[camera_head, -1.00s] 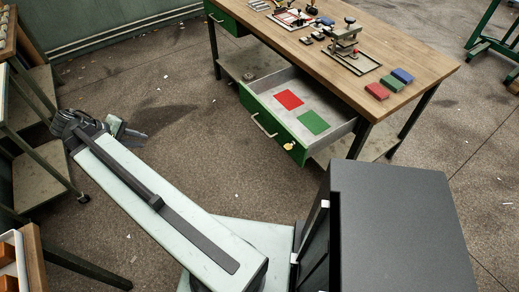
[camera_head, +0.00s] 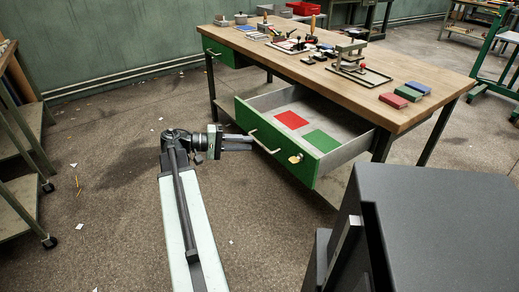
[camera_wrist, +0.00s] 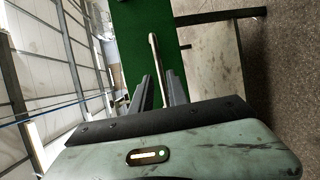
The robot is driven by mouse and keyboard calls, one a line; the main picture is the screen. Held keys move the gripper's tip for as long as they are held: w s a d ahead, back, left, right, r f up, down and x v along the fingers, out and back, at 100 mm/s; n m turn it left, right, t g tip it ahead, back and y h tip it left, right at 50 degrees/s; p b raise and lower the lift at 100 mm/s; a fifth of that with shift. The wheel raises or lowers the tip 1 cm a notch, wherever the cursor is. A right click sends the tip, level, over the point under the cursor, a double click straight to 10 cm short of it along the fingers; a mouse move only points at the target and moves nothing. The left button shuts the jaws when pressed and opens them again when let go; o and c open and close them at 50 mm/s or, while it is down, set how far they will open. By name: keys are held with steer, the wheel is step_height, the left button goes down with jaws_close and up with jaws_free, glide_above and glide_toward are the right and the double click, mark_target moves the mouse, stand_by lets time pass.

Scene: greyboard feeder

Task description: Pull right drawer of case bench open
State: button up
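The case bench (camera_head: 350,62) has a wooden top and a green right drawer (camera_head: 285,157), which stands pulled out. Inside the drawer lie a red panel (camera_head: 291,119) and a green panel (camera_head: 321,140). The drawer's pale bar handle (camera_head: 266,144) is on its front. My gripper (camera_head: 248,143) is at the left end of this handle. In the wrist view, the handle (camera_wrist: 154,50) runs upright between my gripper's two fingers (camera_wrist: 157,80). The fingers look apart, with a gap beside the bar. Contact with the handle cannot be told.
The bench's left drawer (camera_head: 219,52) is shut. Fixtures and red, green and blue blocks (camera_head: 408,93) stand on the bench top. A rack on wheels (camera_head: 28,190) stands at the left.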

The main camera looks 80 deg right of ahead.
mark_target(259, 142)
steer(key=x, duration=0.5)
steer(key=shift+s+d+f+b, duration=0.1)
steer(key=shift+s+b, duration=0.15)
steer(key=shift+b, duration=0.15)
jaws_close()
stand_by(0.9)
